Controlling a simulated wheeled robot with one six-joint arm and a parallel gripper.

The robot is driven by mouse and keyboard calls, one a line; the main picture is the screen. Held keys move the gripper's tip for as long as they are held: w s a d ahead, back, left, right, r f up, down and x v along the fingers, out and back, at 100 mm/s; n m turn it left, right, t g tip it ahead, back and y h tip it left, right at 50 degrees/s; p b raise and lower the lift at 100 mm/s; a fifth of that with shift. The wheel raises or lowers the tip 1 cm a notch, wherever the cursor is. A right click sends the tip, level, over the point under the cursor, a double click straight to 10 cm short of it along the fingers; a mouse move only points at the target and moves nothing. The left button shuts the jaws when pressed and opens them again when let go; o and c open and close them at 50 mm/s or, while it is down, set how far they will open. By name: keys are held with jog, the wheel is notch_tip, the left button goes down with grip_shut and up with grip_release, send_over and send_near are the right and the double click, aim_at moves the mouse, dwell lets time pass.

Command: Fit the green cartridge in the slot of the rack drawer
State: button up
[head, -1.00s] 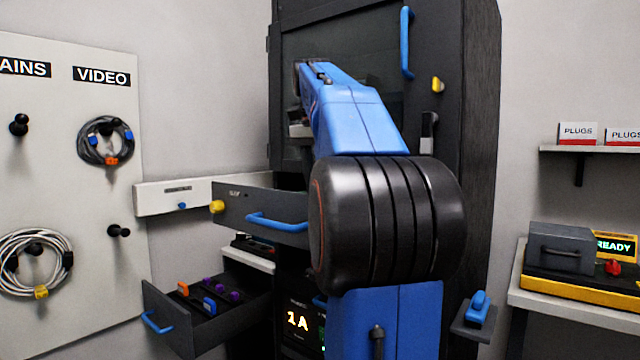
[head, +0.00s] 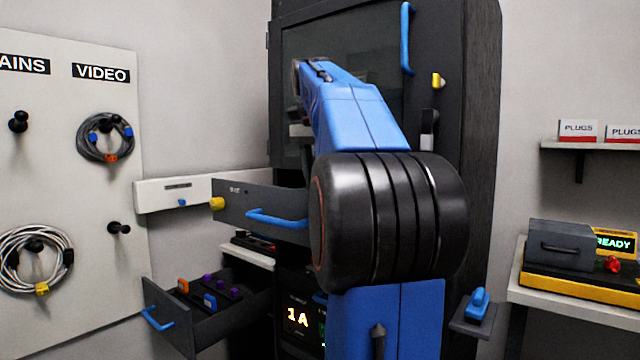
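The upper rack drawer (head: 262,207) stands pulled out of the dark rack, with a blue handle and a yellow knob on its front. Its inside and slot are hidden from this low angle. No green cartridge shows. My blue arm rises in front of the rack, and its far end (head: 302,75) is above and behind the drawer front. My gripper's fingers are hidden behind the arm, so I cannot see what they hold.
A lower drawer (head: 168,318) is open at the left, with orange, blue and purple pieces in it. A board (head: 75,190) with coiled cables stands at the left. A yellow-and-grey device (head: 565,262) sits on the right bench. A small ledge with a blue part (head: 478,303) juts out beside the rack.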

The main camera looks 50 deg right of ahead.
jog(key=shift+f, duration=0.75)
dwell(1.1)
jog(key=o, duration=1.6)
jog(key=shift+r, duration=0.15)
jog(key=shift+r, duration=3.35)
